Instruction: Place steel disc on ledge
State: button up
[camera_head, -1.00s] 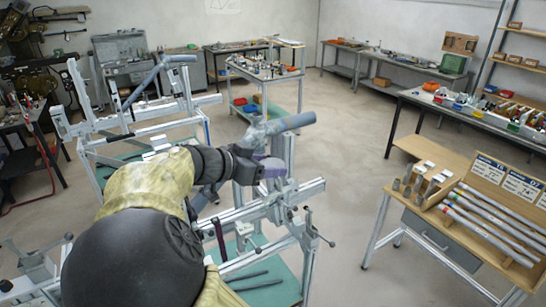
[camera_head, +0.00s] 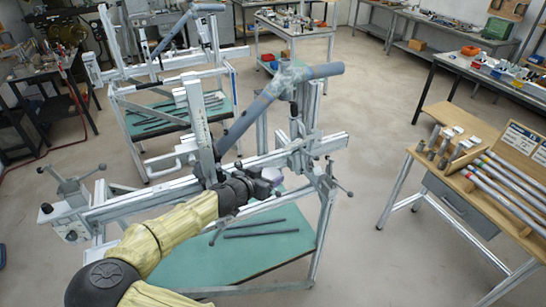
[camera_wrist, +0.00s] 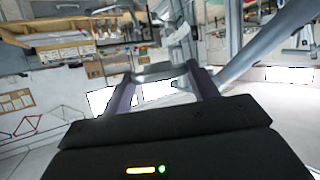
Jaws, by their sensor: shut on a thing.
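My gripper (camera_head: 276,178) is beside the near frame jig (camera_head: 240,162), near its long horizontal rail and left of the right-hand upright. In the wrist view my two purple fingers (camera_wrist: 160,76) are shut on the steel disc (camera_wrist: 160,70), a thin grey round piece held between the tips. In the head view the disc cannot be told apart from the fingers. A grey tube (camera_head: 262,104) slants up across the jig to a joint above the gripper. I cannot tell which part of the jig is the ledge.
The jig's clamps and handles (camera_head: 325,180) stand close on the right. A green shelf (camera_head: 225,255) with dark bars lies below. A second jig (camera_head: 165,85) is behind. A wooden bench (camera_head: 450,175) with tubes stands right, with open floor between.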

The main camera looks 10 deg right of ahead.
notch_tip(320, 180, down, 20)
jog(key=d+n+t+y+b, duration=0.2)
jog(key=n+t+y+b, duration=0.1)
jog(key=n+y, duration=0.2)
jog(key=s+d+f+n+y+b, duration=0.3)
jog(key=s+d+f+y, duration=0.1)
jog(key=s+d+f, duration=0.3)
notch_tip(320, 180, down, 3)
jog(key=shift+s+d+r, duration=0.15)
jog(key=shift+s, duration=0.95)
jog(key=shift+w, duration=0.1)
